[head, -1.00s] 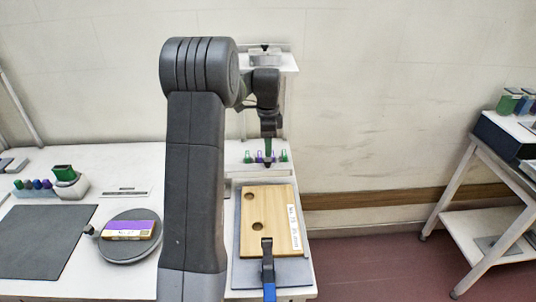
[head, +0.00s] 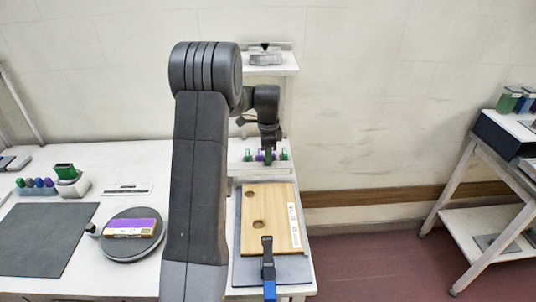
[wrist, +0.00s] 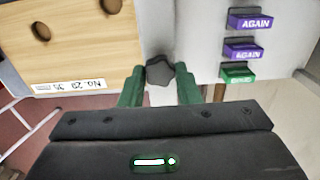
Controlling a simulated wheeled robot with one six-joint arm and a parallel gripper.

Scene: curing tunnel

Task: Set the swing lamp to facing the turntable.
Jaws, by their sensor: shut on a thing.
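The turntable (head: 116,251) is a round grey disc at the left of the bench in the head view, bearing a block with a purple top (head: 132,225). My gripper (head: 267,157) is low at the back right of the bench, behind the wooden board. In the wrist view its green fingers (wrist: 159,88) are closed on a dark, many-sided knob (wrist: 160,70). I cannot tell whether this knob belongs to the swing lamp. No lamp head or beam shows clearly in either view, and my arm hides part of the bench.
The wooden board (head: 270,215) with two holes lies on a grey plate, held by a blue-handled clamp (head: 268,270). Green and purple tags stand beside my gripper, including a purple "AGAIN" tag (wrist: 249,22). A dark mat (head: 40,240) lies left. A side table (head: 480,225) stands right.

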